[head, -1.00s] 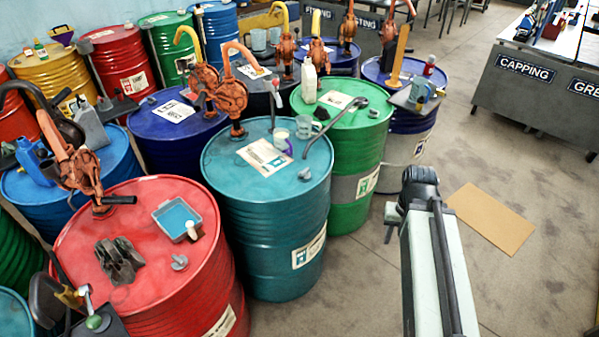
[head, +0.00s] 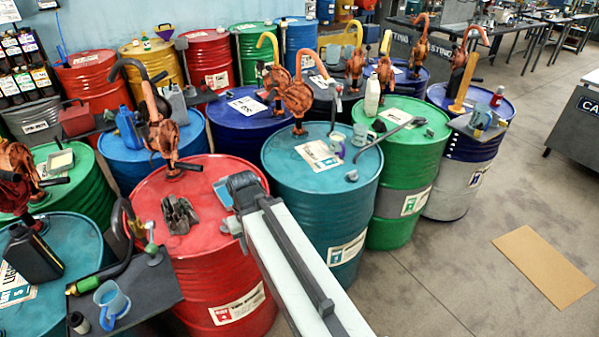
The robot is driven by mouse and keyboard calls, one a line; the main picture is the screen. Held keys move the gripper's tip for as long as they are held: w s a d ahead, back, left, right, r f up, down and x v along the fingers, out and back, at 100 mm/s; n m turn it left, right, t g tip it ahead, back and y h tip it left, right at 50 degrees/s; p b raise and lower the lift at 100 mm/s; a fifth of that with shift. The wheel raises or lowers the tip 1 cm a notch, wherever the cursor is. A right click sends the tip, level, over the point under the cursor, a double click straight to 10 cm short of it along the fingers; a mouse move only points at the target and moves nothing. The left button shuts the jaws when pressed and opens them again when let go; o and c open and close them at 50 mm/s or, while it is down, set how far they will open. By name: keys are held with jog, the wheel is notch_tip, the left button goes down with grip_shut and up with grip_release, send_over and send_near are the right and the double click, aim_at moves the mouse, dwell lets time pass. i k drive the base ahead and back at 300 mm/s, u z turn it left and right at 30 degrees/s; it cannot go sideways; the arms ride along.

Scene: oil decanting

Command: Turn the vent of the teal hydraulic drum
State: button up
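A teal drum (head: 283,205) stands upright in the middle of the head view, with an orange hand pump (head: 298,98) and a paper sheet on its lid. A small grey vent fitting (head: 352,175) sits near the lid's front right edge. A second teal drum (head: 75,238) is at the lower left; its label is too small to read surely, so I cannot tell from print which one is hydraulic. My arm reaches up from the bottom, its dark end in front of the red drum, left of the middle teal drum. My gripper's fingers do not show.
A red drum (head: 195,270) stands left of the middle teal drum, a green drum (head: 395,225) right of it. A mug (head: 336,144) and a curved bar (head: 380,133) are near the vent. Open floor with a cardboard sheet (head: 543,266) is at right.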

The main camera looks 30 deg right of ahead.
aim_at(353, 175)
jog(key=u, duration=0.2)
jog(key=i, duration=1)
